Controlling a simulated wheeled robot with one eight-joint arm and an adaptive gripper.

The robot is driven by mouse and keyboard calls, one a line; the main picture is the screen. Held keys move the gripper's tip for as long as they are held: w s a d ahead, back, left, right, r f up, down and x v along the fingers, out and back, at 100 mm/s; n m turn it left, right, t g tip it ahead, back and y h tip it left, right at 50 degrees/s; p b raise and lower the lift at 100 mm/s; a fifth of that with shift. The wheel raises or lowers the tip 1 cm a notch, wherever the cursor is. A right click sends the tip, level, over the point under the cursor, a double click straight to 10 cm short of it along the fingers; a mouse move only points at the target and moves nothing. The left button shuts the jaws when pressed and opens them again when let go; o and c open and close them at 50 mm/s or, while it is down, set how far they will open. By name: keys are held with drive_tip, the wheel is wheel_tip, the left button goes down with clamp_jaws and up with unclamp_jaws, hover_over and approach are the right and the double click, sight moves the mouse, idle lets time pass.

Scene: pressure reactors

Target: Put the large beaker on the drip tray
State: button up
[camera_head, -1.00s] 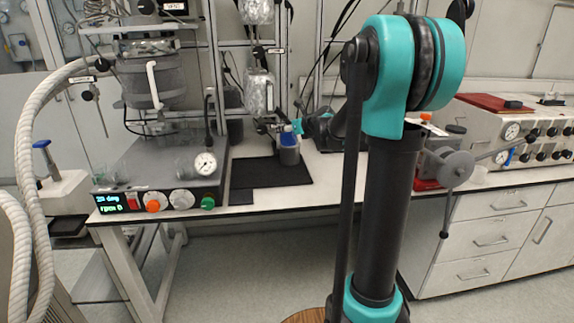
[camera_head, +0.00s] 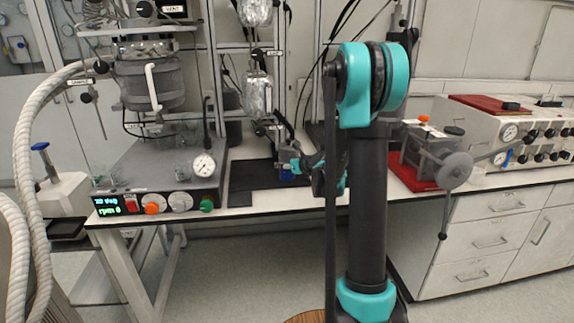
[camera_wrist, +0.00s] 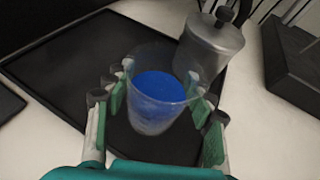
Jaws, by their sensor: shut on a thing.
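The large beaker is clear with blue contents; in the wrist view (camera_wrist: 150,115) it stands between my gripper's fingers. My gripper (camera_wrist: 160,105) is shut on its sides. In the head view a little of the blue (camera_head: 287,176) shows below my gripper (camera_head: 290,168), with the rest mostly hidden. The black drip tray (camera_wrist: 60,70) lies under and beyond the beaker in the wrist view; in the head view it is the dark flat area (camera_head: 250,175) on the bench. I cannot tell whether the beaker's base touches it.
A grey metal vessel (camera_wrist: 210,48) is close behind the beaker, to its right. A dark block (camera_wrist: 292,62) lies farther right. In the head view, a hotplate unit (camera_head: 160,175) stands left and a red-based device (camera_head: 430,160) right.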

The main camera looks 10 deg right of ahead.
drive_tip(key=o, duration=1.4)
drive_tip(key=shift+f, duration=0.1)
